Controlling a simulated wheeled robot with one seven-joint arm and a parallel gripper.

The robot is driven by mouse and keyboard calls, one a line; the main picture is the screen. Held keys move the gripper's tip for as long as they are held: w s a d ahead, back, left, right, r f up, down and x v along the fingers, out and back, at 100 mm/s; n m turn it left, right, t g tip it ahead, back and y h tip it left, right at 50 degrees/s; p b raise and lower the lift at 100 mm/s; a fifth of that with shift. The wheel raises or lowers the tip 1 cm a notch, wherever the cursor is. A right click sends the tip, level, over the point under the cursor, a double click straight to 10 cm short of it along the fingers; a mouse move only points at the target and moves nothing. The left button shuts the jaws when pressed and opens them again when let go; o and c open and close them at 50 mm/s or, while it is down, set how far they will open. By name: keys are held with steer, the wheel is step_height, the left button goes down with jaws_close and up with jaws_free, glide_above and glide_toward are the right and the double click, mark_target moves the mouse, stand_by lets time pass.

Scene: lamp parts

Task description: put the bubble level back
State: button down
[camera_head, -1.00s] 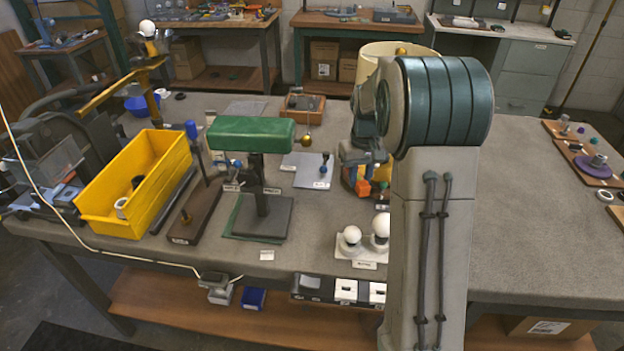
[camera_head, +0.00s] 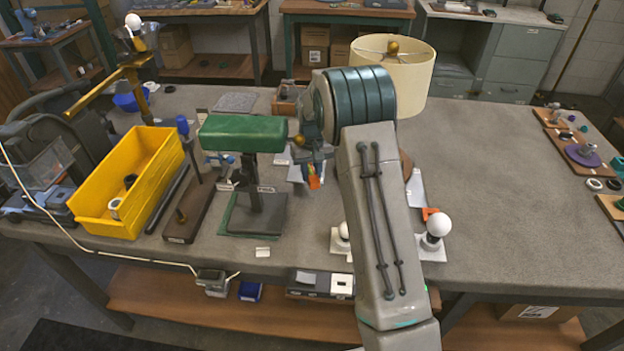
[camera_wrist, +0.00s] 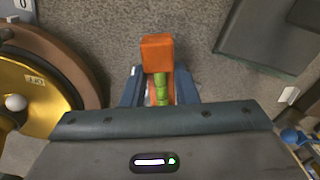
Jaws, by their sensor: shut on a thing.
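The bubble level, an orange block with a green vial, is between my gripper's blue-grey fingers in the wrist view (camera_wrist: 158,62). My gripper (camera_wrist: 158,90) is shut on it and holds it over the grey table. In the head view the orange end of the level (camera_head: 314,180) shows below my gripper (camera_head: 312,162), right of the green-topped lamp (camera_head: 242,134). My arm hides part of the table there. The level's resting place cannot be made out.
A gold disc with a brown rim (camera_wrist: 30,85) lies close at left in the wrist view. A yellow bin (camera_head: 110,210) stands at left in the head view. White bulbs on stands (camera_head: 437,228) and a cream lampshade (camera_head: 395,75) flank my arm. The right tabletop is largely clear.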

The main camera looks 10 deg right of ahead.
mark_target(312, 173)
step_height(312, 173, down, 3)
steer(key=shift+f+p, duration=0.2)
steer(key=shift+p, duration=0.3)
steer(key=shift+f+b, duration=0.45)
steer(key=shift+f, duration=0.1)
steer(key=c, duration=1.1)
jaws_free()
steer(key=shift+c, duration=0.2)
steer(key=shift+r+p, duration=0.6)
steer(key=shift+r, duration=0.05)
step_height(312, 173, up, 12)
steer(key=shift+f+b, duration=0.25)
steer(key=shift+b, duration=0.75)
